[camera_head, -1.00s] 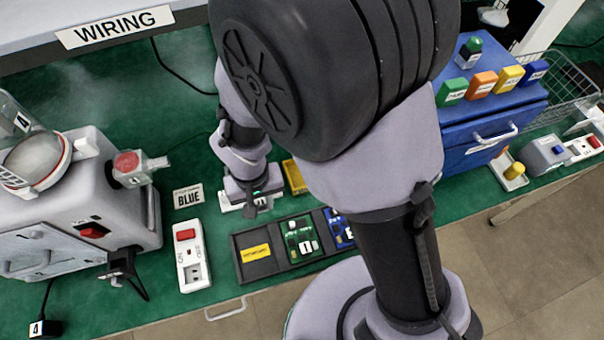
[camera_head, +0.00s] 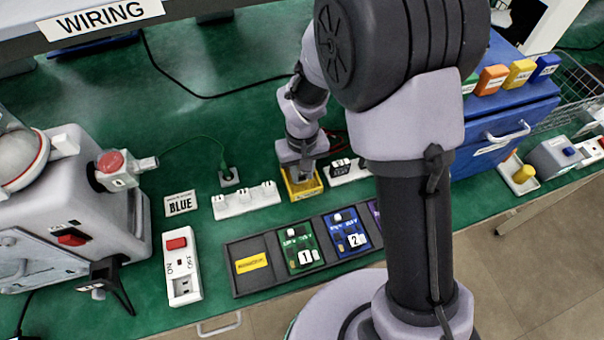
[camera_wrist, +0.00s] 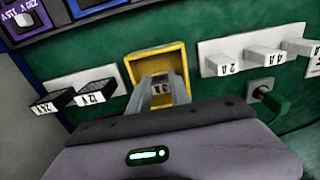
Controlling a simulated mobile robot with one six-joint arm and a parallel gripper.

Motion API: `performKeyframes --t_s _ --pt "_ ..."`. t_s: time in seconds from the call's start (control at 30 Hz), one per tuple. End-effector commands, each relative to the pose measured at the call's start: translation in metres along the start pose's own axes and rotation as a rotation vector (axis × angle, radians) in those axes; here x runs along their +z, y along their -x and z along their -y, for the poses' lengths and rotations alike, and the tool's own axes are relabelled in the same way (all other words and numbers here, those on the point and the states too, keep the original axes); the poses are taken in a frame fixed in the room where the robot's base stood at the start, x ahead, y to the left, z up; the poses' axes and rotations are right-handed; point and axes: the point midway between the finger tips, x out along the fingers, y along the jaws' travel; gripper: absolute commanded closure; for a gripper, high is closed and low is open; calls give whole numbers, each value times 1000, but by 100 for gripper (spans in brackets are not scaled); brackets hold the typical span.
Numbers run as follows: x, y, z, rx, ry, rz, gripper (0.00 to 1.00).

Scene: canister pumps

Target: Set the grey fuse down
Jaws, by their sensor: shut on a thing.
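My gripper (camera_head: 300,176) points down over the small yellow tray (camera_head: 319,189). In the wrist view my gripper (camera_wrist: 162,92) is shut, with its fingers reaching inside the yellow tray's rim (camera_wrist: 183,62). The grey fuse (camera_wrist: 162,79), with a small dark label, shows between the fingertips. The fingers hide most of it, and I cannot tell whether it touches the tray floor. In the head view my gripper hides the fuse.
Left of the tray stands a white strip with several pale fuses (camera_head: 246,200); right of it, a strip with black fuses (camera_head: 348,171). A black rack (camera_head: 251,283) with numbered modules lies in front. A green plug and cable (camera_head: 228,177) sit behind the pale fuses.

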Motion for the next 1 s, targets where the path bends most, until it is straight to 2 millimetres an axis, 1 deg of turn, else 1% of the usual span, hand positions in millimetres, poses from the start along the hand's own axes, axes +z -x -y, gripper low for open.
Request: performKeyframes --t_s 0.07,0.2,0.23,0.27,0.57,0.67,0.8,0.9,1.0 --pt "0 2 0 0 0 0 100" --pt "0 -2 0 0 0 0 100" --pt "0 -2 0 0 0 0 72" --pt "0 -2 0 0 0 0 67" --pt "0 1 0 0 0 0 67" --pt "-1 17 0 0 -1 -3 67" --pt "-1 60 0 0 0 -5 67" --pt "-1 87 0 0 -1 -3 67" --pt "0 108 0 0 0 -3 67"
